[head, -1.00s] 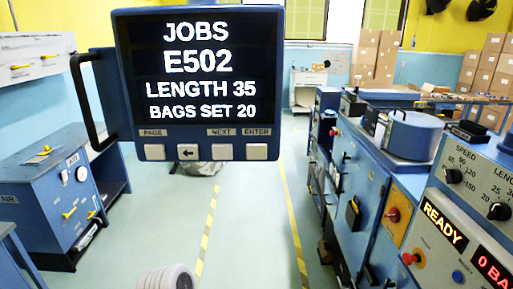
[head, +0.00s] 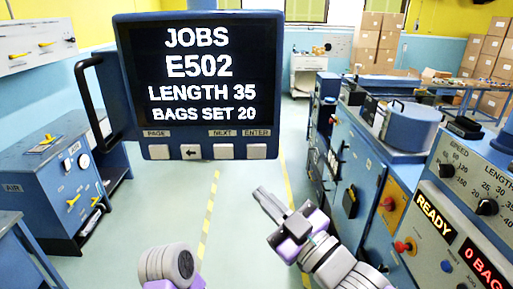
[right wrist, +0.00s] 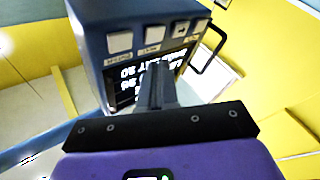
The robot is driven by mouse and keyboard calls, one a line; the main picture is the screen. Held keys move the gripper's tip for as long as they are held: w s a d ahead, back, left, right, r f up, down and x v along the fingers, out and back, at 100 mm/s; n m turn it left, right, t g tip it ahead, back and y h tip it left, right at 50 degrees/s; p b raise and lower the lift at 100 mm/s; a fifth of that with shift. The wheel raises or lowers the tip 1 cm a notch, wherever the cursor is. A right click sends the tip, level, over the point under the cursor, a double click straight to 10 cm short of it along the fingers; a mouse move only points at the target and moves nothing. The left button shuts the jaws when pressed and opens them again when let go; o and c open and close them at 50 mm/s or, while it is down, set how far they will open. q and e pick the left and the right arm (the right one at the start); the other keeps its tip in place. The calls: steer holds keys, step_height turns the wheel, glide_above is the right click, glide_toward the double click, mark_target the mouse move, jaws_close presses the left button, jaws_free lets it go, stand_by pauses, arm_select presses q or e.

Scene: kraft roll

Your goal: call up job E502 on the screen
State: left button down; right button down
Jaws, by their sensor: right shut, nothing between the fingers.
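The screen (head: 200,75) hangs upper left in the head view and reads JOBS, E502, LENGTH 35, BAGS SET 20. Under it are the PAGE button (head: 159,151), the arrow button (head: 190,152), the NEXT button (head: 222,151) and the ENTER button (head: 257,151). My right gripper (head: 260,192) is shut and empty, below the ENTER button and apart from it in the picture. In the right wrist view its fingers (right wrist: 155,88) overlap the screen (right wrist: 124,86), which appears upside down. My left gripper is not in view.
A blue machine (head: 357,160) with a READY display (head: 435,217) and knobs stands at right. A black handle (head: 88,105) sticks out left of the screen. A blue air cabinet (head: 62,185) stands at left. The floor between has yellow stripes and is clear.

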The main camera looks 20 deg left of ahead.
mark_target(257, 151)
steer(key=s+r, duration=0.1)
steer(key=s+r+n+y, duration=0.1)
steer(key=r, duration=0.1)
steer(key=shift+s+r+g, duration=0.1)
steer(key=shift+g, duration=0.2)
steer(key=w+a+p, duration=0.2)
steer(key=w+p, duration=0.1)
steer(key=w, duration=0.5)
steer(key=shift+w+a, duration=0.25)
steer(key=shift+w, duration=0.05)
steer(key=shift+w, duration=0.15)
stand_by(1.7)
steer(key=shift+w+a, duration=0.1)
steer(key=shift+w, duration=0.15)
